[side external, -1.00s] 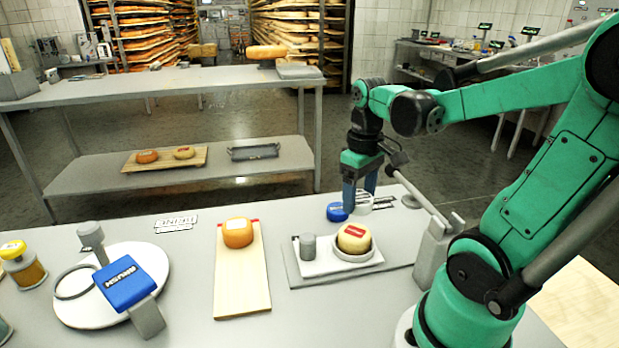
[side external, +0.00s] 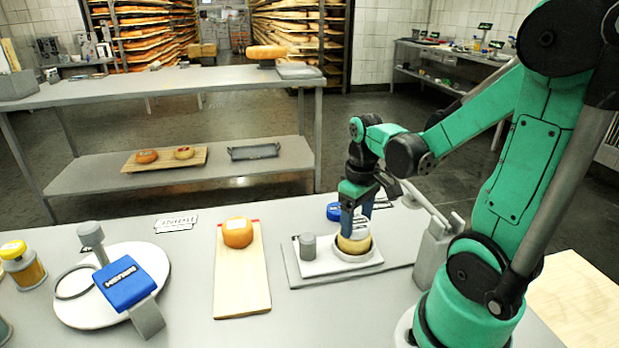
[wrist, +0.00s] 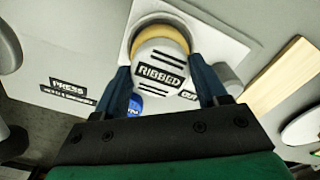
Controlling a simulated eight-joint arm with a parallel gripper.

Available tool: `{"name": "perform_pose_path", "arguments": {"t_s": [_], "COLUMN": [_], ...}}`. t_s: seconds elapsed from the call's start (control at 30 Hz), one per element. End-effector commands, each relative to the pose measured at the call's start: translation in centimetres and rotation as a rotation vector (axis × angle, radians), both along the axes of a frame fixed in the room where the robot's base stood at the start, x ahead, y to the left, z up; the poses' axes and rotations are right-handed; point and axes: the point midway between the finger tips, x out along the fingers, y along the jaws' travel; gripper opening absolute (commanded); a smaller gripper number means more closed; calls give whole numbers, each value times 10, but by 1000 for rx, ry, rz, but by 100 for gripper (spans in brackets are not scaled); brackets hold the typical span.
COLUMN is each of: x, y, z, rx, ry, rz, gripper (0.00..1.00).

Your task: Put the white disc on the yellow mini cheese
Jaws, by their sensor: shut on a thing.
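My gripper (side external: 356,224) is shut on the white disc, low over the yellow mini cheese (side external: 351,246) in the side view. In the wrist view the white disc (wrist: 148,54) sits between the two fingers (wrist: 163,82).
A grey cylinder (side external: 307,246) stands left of the dish on the same white tray. A blue disc (side external: 334,211) lies behind it. An orange cheese (side external: 238,232) sits on a wooden board (side external: 242,290) further left. A grey lever press (side external: 432,250) stands close on the right.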

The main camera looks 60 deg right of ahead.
Motion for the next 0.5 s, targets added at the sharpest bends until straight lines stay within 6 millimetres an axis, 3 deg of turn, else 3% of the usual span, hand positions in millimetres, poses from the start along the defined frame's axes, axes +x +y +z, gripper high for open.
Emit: {"name": "perform_pose_path", "arguments": {"t_s": [0.03, 0.13, 0.5], "x": [0, 0, 0], "y": [0, 0, 0], "z": [-1, -1, 1], "rx": [0, 0, 0], "ry": [0, 0, 0], "rz": [0, 0, 0], "gripper": [69, 97, 97]}}
